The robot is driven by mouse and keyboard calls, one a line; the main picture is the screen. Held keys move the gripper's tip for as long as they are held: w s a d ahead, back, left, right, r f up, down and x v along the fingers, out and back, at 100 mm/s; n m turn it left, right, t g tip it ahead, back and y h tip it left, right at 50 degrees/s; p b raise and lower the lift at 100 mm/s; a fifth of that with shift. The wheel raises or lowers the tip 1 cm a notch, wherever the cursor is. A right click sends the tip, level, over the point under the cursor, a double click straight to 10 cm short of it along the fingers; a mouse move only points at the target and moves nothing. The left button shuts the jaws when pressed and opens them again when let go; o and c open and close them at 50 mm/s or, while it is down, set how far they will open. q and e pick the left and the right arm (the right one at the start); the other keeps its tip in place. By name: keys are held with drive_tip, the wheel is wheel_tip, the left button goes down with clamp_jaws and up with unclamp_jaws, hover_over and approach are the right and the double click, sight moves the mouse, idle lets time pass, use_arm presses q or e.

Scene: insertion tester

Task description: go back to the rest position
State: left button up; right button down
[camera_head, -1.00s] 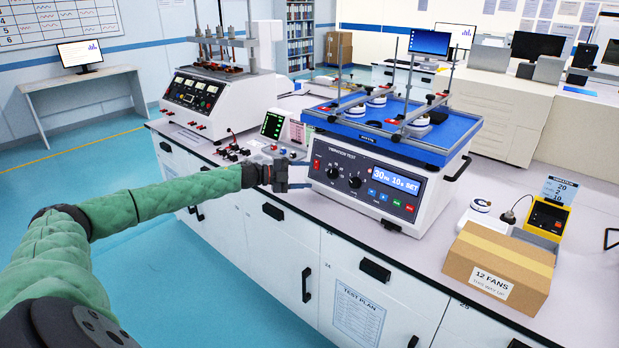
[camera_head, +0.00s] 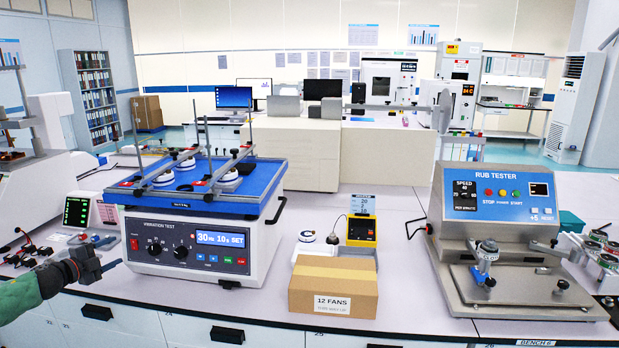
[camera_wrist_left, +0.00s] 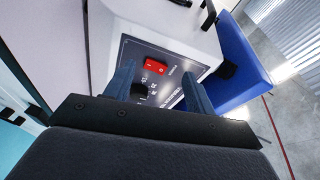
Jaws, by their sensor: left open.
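My left gripper (camera_head: 105,254) comes in from the left edge in the head view, in front of the bench and just left of the vibration tester (camera_head: 188,243). In the left wrist view its two fingers (camera_wrist_left: 160,85) are apart with nothing between them. Past them show the tester's front panel with a red switch (camera_wrist_left: 156,66) and a dark knob, and its blue platform (camera_wrist_left: 240,70). The tester's display reads 30 Hz, 10 s, SET. Several white round parts sit on its platform under clamp bars. My right gripper is not in view.
A cardboard box (camera_head: 333,287) labelled 12 FANS stands at the bench front, with a yellow device (camera_head: 361,231) behind it. The rub tester (camera_head: 505,240) stands to the right.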

use_arm(q)
drive_tip(key=s+d+f+n+g+y, duration=0.25)
drive_tip(key=s+d+f+n, duration=0.2)
drive_tip(key=d, duration=0.35)
drive_tip(key=s+d+f+n+g+y, duration=0.2)
drive_tip(key=s+d+f+n+y, duration=0.15)
drive_tip(key=s+d, duration=0.35)
drive_tip(key=s+d+f+n+g+y, duration=0.2)
drive_tip(key=s+d+f+n+y, duration=0.15)
drive_tip(key=d, duration=0.45)
drive_tip(key=s+d+f+n+g+h, duration=0.1)
drive_tip(key=s+d+f+g+h, duration=0.1)
drive_tip(key=s+d+f, duration=0.3)
drive_tip(key=s+d+f+n+g+h, duration=0.2)
drive_tip(key=s+d+f, duration=0.4)
drive_tip(key=s+d, duration=0.7)
drive_tip(key=s+d+f+n+g+h, duration=0.2)
drive_tip(key=s+d+f, duration=0.3)
drive_tip(key=s, duration=1.4)
drive_tip(key=d+g, duration=0.1)
drive_tip(key=d, duration=0.3)
drive_tip(key=shift+s+d+f, duration=0.3)
drive_tip(key=shift+s+f, duration=0.05)
drive_tip(key=shift+f, duration=0.05)
drive_tip(key=shift+n, duration=0.25)
